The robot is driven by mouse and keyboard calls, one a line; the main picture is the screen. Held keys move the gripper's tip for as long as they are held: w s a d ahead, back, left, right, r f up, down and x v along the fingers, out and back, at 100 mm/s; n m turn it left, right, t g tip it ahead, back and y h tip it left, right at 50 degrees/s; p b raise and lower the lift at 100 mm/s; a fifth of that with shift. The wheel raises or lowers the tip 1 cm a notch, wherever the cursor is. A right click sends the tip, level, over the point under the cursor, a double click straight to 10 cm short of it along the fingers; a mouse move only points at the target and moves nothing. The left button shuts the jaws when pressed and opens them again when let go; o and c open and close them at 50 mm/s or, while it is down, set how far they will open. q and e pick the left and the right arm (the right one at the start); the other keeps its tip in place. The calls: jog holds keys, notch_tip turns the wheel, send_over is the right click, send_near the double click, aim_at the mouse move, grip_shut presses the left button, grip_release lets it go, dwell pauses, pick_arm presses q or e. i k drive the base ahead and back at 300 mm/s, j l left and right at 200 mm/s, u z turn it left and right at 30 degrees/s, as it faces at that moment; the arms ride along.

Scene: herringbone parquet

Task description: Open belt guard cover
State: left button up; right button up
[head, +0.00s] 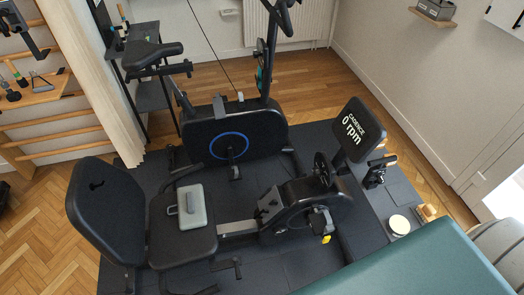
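The recumbent exercise bike stands on a dark mat in the middle. Its black drive housing (303,200) sits right of the seat, with a round dark part (323,168) at its upper right and a small yellow tag (326,239) low on its near side. The upright bike behind it has a black housing (265,128) with a blue ring (229,146). I cannot tell which part is the belt guard cover, and I see no clearly open cover. Neither of my grippers is in view.
A grey box (195,206) lies on the recumbent seat (182,244). A "0 rpm" display (358,130) rises at the right. A teal padded surface (420,268) fills the lower right. A round white-topped item (399,225) is near it. Open parquet (40,225) lies left.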

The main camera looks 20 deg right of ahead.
aim_at(267, 211)
jog(key=z, duration=0.75)
jog(key=k+j+z, duration=0.1)
jog(key=j, duration=0.3)
